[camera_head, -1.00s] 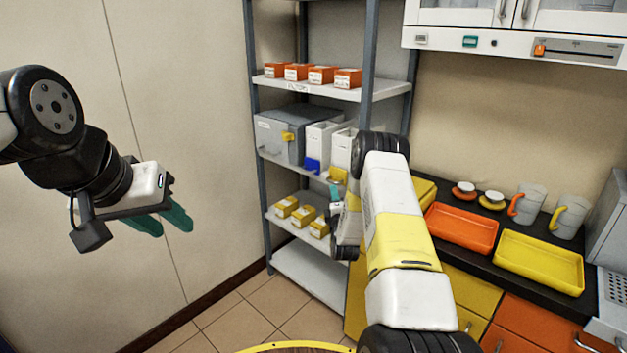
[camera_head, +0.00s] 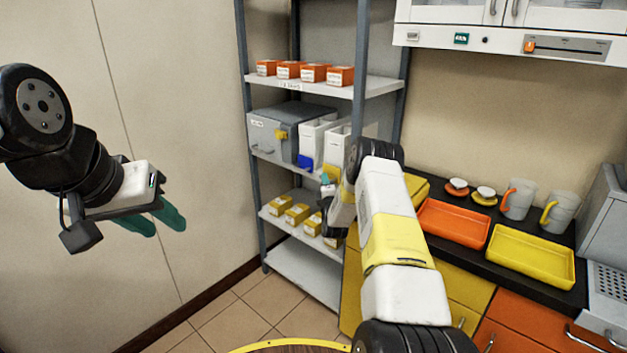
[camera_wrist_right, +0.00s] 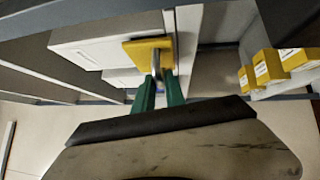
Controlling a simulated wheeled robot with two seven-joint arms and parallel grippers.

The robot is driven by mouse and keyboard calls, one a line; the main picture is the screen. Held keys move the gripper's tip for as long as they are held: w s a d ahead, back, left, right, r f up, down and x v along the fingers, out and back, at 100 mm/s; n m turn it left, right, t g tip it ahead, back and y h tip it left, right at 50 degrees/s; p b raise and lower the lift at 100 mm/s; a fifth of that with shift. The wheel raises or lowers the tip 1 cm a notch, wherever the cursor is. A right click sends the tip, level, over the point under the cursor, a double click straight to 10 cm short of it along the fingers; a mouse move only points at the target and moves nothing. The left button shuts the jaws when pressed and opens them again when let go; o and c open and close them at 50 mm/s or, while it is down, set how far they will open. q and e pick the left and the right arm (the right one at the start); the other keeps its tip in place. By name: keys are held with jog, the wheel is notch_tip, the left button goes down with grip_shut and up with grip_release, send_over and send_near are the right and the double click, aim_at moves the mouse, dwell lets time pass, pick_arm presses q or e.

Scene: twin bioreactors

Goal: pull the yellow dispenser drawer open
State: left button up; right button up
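The yellow dispenser drawer (camera_wrist_right: 142,52) is at the front of a white dispenser (camera_head: 337,140) on the middle shelf. In the head view it is mostly hidden behind my right arm. The right wrist view shows a grey bar-like handle (camera_wrist_right: 155,62) on its yellow front. My right gripper (camera_wrist_right: 159,78) has its two green fingers at this handle, one on each side, with a narrow gap between them. I cannot tell whether they press on it. My left gripper (camera_head: 160,218) hangs open and empty at the left, away from the shelf.
A blue dispenser drawer (camera_head: 306,162) and a grey box (camera_head: 272,135) are beside it on the shelf rack. Yellow boxes (camera_head: 297,213) lie on the shelf below, orange boxes (camera_head: 313,73) above. An orange tray (camera_head: 453,224) and a yellow tray (camera_head: 530,256) lie on the counter at right.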

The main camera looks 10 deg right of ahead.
grip_shut()
dwell(1.1)
jog(key=s+a, duration=0.6)
jog(key=a, duration=0.2)
jog(key=shift+s+a, duration=0.4)
jog(key=o, duration=0.5)
grip_release()
jog(key=shift+s, duration=0.1)
